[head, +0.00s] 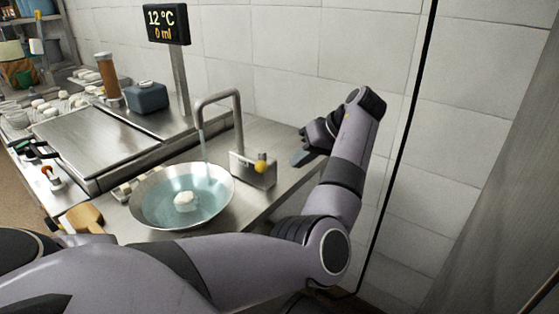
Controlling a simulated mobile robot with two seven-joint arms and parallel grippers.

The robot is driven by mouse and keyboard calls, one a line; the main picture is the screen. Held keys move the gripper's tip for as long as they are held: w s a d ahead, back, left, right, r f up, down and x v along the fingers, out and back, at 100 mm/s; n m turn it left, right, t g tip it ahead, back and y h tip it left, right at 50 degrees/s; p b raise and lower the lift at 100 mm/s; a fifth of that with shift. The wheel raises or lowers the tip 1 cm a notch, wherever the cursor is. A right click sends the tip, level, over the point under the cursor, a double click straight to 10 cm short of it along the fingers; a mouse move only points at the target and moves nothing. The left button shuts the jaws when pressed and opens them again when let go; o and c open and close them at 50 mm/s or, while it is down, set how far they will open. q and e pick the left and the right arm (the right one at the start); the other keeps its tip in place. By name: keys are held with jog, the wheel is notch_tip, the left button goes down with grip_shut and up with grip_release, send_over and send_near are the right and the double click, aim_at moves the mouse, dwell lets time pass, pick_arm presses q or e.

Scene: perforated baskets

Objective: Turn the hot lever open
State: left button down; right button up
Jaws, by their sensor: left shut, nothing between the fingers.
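A grey tap (239,125) with a square spout stands behind a metal bowl (143,220) of bluish water. A thin stream appears to run from the spout into the bowl. The tap's box-shaped base (249,178) carries a small yellow-orange knob or lever (261,164) on its front; whether it is the hot one I cannot tell. My left arm reaches across from the left. Its gripper (297,159) is shut and empty, to the right of the tap base and apart from it. The wrist partly hides the fingers. My right gripper is not in view.
A display (167,22) on a post reads 12 °C and 0 ml. A pale lump (184,200) is in the bowl. A blue-grey container (146,96) and a brown cylinder (107,76) stand at the back left. A tiled wall (290,45) is close behind.

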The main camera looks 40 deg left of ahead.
aim_at(262, 161)
pick_arm(q)
jog(key=shift+s+a+f+p, duration=0.2)
jog(key=shift+s+a+p, duration=0.05)
jog(key=shift+s+a, duration=0.65)
jog(key=shift+s+a+f+p, duration=0.2)
jog(key=shift+s+a, duration=0.6)
jog(key=shift+s, duration=0.1)
